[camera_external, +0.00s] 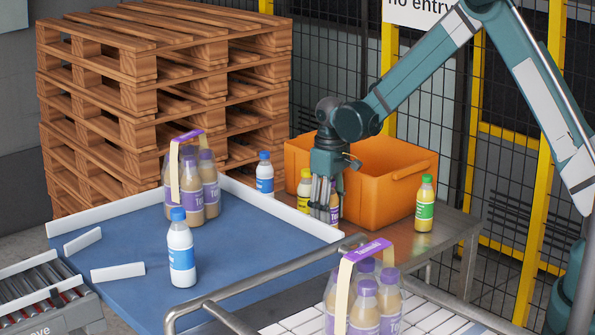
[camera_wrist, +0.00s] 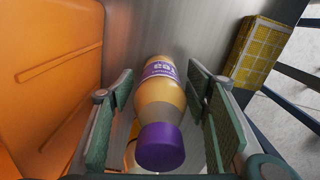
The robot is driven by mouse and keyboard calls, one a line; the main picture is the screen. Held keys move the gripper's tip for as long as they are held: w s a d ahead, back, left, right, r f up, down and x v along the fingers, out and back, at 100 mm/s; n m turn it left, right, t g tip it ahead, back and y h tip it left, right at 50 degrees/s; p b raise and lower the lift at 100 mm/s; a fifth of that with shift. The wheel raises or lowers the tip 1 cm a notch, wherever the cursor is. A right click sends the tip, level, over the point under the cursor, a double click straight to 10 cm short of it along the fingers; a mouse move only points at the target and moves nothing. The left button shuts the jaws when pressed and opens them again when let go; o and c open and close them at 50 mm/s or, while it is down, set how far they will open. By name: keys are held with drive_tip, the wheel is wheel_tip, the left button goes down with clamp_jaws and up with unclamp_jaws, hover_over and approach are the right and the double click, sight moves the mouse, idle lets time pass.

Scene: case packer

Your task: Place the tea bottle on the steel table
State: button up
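The tea bottle (camera_wrist: 165,95) has a purple cap, tan contents and a purple label. In the wrist view it is between my gripper's fingers (camera_wrist: 161,85), with its cap toward the camera and narrow gaps on both sides. In the external view my gripper (camera_external: 324,203) points down just in front of the orange crate and mostly covers the tea bottle (camera_external: 334,208). The steel table (camera_external: 447,240) extends under the crate and to the right. The bottle is roughly upright over the steel surface; its base contact is not clear.
The orange crate (camera_external: 405,190) stands close by. A yellow-capped bottle (camera_external: 304,190) is left of my gripper, and a green-capped bottle (camera_external: 425,205) stands at right.

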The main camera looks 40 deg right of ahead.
drive_tip(key=shift+r, duration=0.2)
drive_tip(key=shift+r, duration=5.95)
